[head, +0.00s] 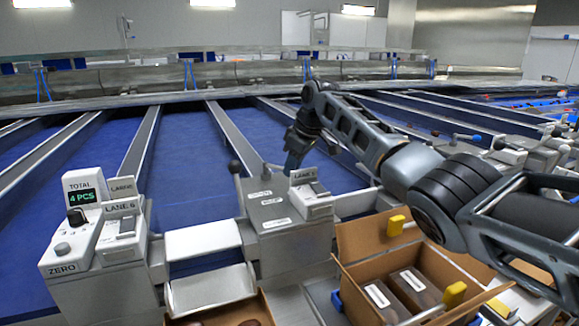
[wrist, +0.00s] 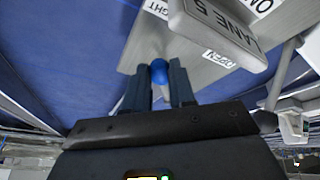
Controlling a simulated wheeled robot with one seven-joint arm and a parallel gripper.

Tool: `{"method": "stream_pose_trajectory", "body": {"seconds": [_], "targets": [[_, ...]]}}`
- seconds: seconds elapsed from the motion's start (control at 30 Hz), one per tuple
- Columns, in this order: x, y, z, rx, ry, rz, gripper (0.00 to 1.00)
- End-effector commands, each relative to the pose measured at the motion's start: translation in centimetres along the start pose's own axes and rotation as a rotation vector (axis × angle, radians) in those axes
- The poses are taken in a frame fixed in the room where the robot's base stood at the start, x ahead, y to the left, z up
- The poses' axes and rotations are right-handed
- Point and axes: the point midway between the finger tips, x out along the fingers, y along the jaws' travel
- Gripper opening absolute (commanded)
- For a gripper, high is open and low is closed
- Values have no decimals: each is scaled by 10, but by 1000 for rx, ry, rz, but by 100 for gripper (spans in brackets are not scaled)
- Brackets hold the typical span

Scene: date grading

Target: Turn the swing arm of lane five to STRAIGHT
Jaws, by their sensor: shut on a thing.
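The lane five post (head: 275,225) stands near the middle of the head view, with a raised label box (head: 312,192) on top. The wrist view shows that box, marked LANE 5 (wrist: 222,25), at the upper right. A blue ball knob (wrist: 159,70) sits between the fingers of my gripper (wrist: 161,82), which is shut on it. In the head view my gripper (head: 292,168) is just behind the post, and the knob is hidden. The swing arm's direction cannot be made out.
The lane six post (head: 122,235) and a TOTAL display (head: 83,196) stand at left. An open cardboard box (head: 372,238) with dark packs lies below my arm. Blue lanes (head: 190,140) run behind.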

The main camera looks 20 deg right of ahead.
Motion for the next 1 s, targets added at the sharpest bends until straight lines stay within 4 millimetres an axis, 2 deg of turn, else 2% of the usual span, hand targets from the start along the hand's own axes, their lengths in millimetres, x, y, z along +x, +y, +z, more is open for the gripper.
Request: {"method": "stream_pose_trajectory", "body": {"seconds": [0.63, 0.67, 0.9, 1.0], "targets": [[0, 5, -1, -51, 7, -18, 0], [0, 5, -1, -51, 8, -17, 28], [0, 4, -1, -49, 6, -19, 50], [0, 4, -1, -48, 5, -19, 50]]}}
